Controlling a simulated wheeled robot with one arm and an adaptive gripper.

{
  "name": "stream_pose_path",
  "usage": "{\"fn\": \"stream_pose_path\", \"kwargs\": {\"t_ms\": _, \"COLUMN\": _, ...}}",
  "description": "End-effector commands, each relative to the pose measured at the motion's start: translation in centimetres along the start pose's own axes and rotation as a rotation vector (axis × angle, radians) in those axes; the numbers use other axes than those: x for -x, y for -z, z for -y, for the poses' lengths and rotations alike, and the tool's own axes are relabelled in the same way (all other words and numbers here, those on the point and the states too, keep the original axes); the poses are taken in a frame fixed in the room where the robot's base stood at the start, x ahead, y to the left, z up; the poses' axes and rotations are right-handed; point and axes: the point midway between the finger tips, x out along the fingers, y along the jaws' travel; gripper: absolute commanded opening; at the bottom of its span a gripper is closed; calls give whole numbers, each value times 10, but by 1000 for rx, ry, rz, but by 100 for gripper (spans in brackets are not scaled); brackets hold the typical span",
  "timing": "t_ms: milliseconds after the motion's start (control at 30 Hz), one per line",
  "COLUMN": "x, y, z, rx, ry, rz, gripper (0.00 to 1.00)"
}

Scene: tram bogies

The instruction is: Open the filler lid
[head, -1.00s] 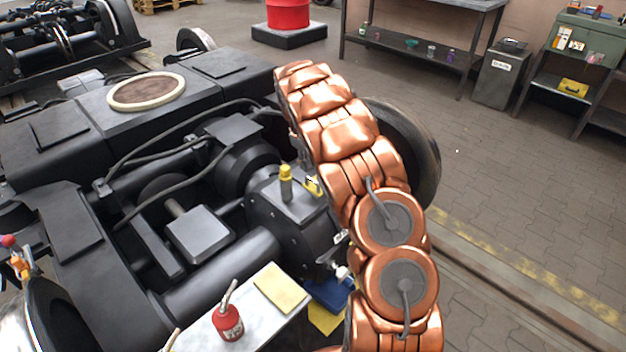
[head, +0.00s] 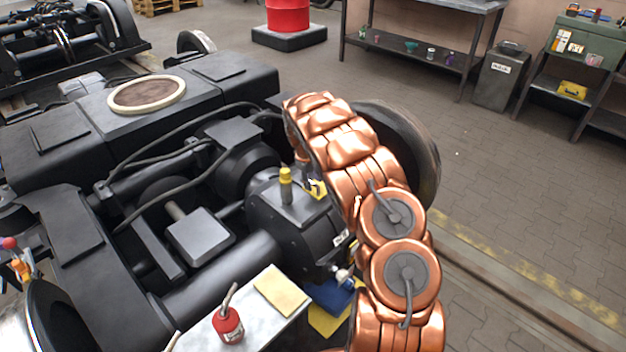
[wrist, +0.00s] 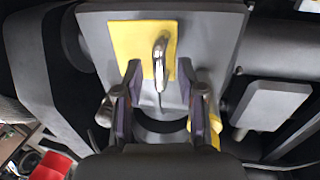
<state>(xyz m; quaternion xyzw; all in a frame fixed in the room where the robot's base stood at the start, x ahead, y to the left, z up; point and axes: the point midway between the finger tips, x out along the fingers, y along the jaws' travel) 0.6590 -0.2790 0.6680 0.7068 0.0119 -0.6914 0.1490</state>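The filler lid looks like a yellow plate (wrist: 133,45) with a shiny bent metal handle (wrist: 160,55), on the grey top of a housing in the wrist view. In the head view, a small yellow part (head: 316,188) on the dark gearbox housing (head: 290,222) appears to be this lid, partly behind my arm. My gripper (wrist: 159,70) is open, its two dark fingers on either side of the handle's near end. I cannot tell whether they touch it. My gripper is hidden behind my copper arm in the head view. The lid appears to lie flat and shut.
A yellow-capped post (head: 286,178) stands just left of the lid. A red oil can (head: 228,325) and a yellow cloth or pad (head: 281,291) are on a light table in front. Black hoses and bogie frame parts lie left; a wheel (head: 410,150) stands behind my arm.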

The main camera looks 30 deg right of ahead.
Motion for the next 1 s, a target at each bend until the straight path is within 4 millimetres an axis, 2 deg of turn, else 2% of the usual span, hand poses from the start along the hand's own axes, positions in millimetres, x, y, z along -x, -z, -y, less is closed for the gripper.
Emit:
{"fn": "stream_pose_path", "kwargs": {"t_ms": 133, "x": 0, "y": 0, "z": 0, "rx": 0, "ry": 0, "rz": 0, "gripper": 38}}
{"fn": "stream_pose_path", "kwargs": {"t_ms": 500, "x": 1, "y": 0, "z": 0, "rx": -1, "ry": 0, "rz": 0, "gripper": 0}}
{"fn": "stream_pose_path", "kwargs": {"t_ms": 1000, "x": 1, "y": 0, "z": 0, "rx": 0, "ry": 0, "rz": -1, "gripper": 0}}
